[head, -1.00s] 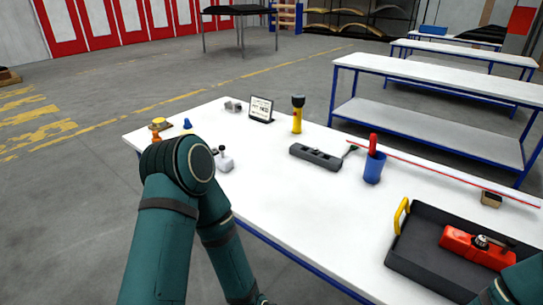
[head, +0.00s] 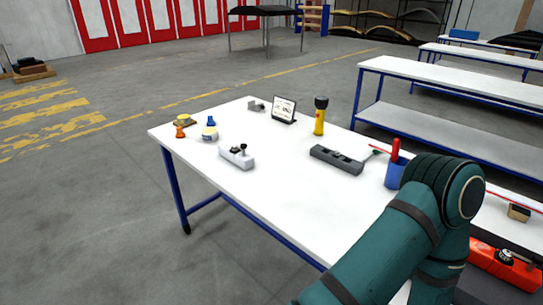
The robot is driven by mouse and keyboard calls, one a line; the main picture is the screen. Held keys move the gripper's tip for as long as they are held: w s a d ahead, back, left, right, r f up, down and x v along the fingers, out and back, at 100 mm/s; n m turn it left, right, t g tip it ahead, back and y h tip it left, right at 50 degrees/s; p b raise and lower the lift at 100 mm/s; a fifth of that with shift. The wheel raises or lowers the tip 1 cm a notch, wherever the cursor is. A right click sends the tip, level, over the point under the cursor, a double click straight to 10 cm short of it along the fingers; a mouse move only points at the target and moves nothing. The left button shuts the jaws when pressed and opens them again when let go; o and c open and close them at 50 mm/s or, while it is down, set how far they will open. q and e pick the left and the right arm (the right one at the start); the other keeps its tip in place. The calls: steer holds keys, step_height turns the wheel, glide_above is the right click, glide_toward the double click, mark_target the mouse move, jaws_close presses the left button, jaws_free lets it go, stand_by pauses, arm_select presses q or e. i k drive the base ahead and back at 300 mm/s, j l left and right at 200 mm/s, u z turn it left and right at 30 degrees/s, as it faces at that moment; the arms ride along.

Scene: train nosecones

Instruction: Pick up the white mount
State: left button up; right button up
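The white mount (head: 239,160) is a small white block with dark knobs on top. It sits on the left part of the white table (head: 265,195), near its front edge, and nothing touches it. My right arm bends across the lower right of the head view, well to the right of the mount, and its gripper is out of view. My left arm and gripper are out of view.
Near the mount stand a small white-and-yellow tub (head: 210,134), an orange piece (head: 180,132) and a blue piece (head: 211,121). The table's front middle is clear.

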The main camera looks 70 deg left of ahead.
mark_target(247, 162)
steer(key=k+j+z, duration=0.15)
steer(key=j+z, duration=0.15)
steer(key=k+j+z, duration=0.15)
steer(key=j+z, duration=0.2)
steer(key=k+j, duration=0.3)
steer(key=j, duration=0.2)
steer(key=k+j, duration=0.35)
steer(key=j, duration=0.15)
steer(key=k+j, duration=0.3)
steer(key=j, duration=0.15)
steer(key=k+j, duration=0.35)
steer(key=j, duration=0.15)
steer(key=k+j, duration=0.3)
steer(key=j, duration=0.2)
